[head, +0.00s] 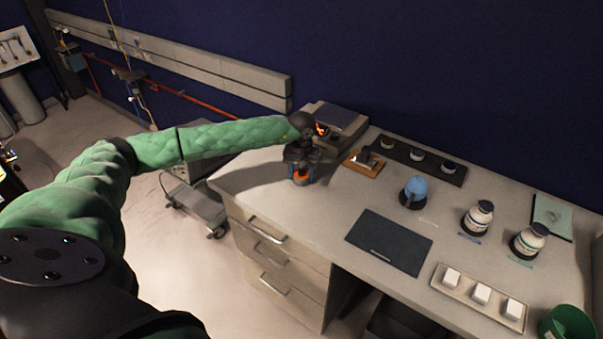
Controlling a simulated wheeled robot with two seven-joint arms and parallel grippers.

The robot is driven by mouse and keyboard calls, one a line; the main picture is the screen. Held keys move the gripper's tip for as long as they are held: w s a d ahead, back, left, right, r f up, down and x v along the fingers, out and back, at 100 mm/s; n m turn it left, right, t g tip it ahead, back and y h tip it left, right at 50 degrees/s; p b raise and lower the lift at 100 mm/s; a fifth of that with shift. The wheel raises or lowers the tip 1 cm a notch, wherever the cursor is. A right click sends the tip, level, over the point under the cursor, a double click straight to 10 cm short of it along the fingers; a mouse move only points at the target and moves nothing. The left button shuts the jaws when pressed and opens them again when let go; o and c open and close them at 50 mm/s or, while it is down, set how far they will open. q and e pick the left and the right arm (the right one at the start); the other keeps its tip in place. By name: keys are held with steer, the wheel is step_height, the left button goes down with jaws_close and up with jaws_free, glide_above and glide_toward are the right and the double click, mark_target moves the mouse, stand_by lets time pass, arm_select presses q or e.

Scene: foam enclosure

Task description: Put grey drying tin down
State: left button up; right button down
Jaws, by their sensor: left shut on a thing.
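My left gripper (301,174) is at the back left of the bench, pointing down, with orange showing between its dark fingers. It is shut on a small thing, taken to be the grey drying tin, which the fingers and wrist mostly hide. Whether that thing touches the bench top (262,190) cannot be told. A dark mat (437,165) along the wall holds several small round pieces with pale tops. My right gripper is not in view.
A boxy grey device (336,117) stands behind my left gripper. A wooden block with a metal piece (364,163) is to its right.

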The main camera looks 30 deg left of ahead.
arm_select(q)
steer(key=shift+f, duration=0.1)
steer(key=o, duration=1)
